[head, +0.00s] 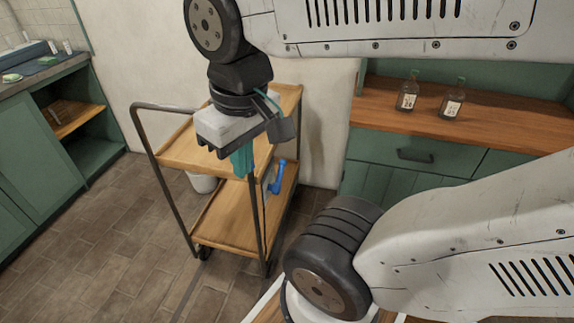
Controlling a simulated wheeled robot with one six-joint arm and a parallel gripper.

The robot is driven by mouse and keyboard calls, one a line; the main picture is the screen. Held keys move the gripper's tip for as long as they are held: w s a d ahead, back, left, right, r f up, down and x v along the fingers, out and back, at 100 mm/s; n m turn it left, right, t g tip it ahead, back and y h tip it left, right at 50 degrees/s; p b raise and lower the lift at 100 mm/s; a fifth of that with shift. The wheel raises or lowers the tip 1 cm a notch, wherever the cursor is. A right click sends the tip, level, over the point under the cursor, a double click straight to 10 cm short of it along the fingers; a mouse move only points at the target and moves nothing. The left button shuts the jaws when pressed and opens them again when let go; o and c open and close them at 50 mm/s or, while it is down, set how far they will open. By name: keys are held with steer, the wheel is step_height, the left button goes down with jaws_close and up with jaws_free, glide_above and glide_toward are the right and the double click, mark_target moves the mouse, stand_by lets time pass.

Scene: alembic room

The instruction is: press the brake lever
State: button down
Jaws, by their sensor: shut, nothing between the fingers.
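A two-tier wooden cart (215,233) with a dark metal frame stands in the middle of the head view. A blue lever (277,178), which looks like the brake lever, sits at the cart's right side, between the upper and lower shelves. It stands upright with its top bent to the right. My gripper (243,168) has teal fingers, points down and is shut and empty. It is to the left of the lever in the picture, in front of the cart. Whether it touches the cart cannot be told. My wrist hides part of the upper shelf.
A green cabinet with a wooden top (480,120) stands at the right, with two bottles (408,92) (453,103) on it. A green counter (45,140) is at the left. The tiled floor left of the cart is clear.

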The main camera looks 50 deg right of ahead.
mark_target(282, 168)
steer(key=w+d+f+m, duration=0.1)
steer(key=w+d+f, duration=0.4)
steer(key=d+f, duration=0.4)
steer(key=w+d+f, duration=0.5)
steer(key=d+f, duration=0.3)
steer(key=f, duration=0.2)
steer(key=w+d+f+n+t+h, duration=0.1)
steer(key=w+d+f+n+h, duration=0.1)
steer(key=d, duration=0.4)
steer(key=w+d+f+n+t+h, duration=0.2)
steer(key=d+f+n, duration=0.1)
steer(key=d, duration=0.3)
steer(key=shift+w+d+n, duration=0.2)
steer(key=shift+w+n, duration=0.05)
steer(key=shift+n, duration=0.35)
steer(key=shift+f, duration=0.1)
steer(key=x, duration=1.3)
steer(key=shift+w+d+f, duration=0.15)
steer(key=shift+d+f, duration=0.1)
steer(key=shift+d, duration=0.15)
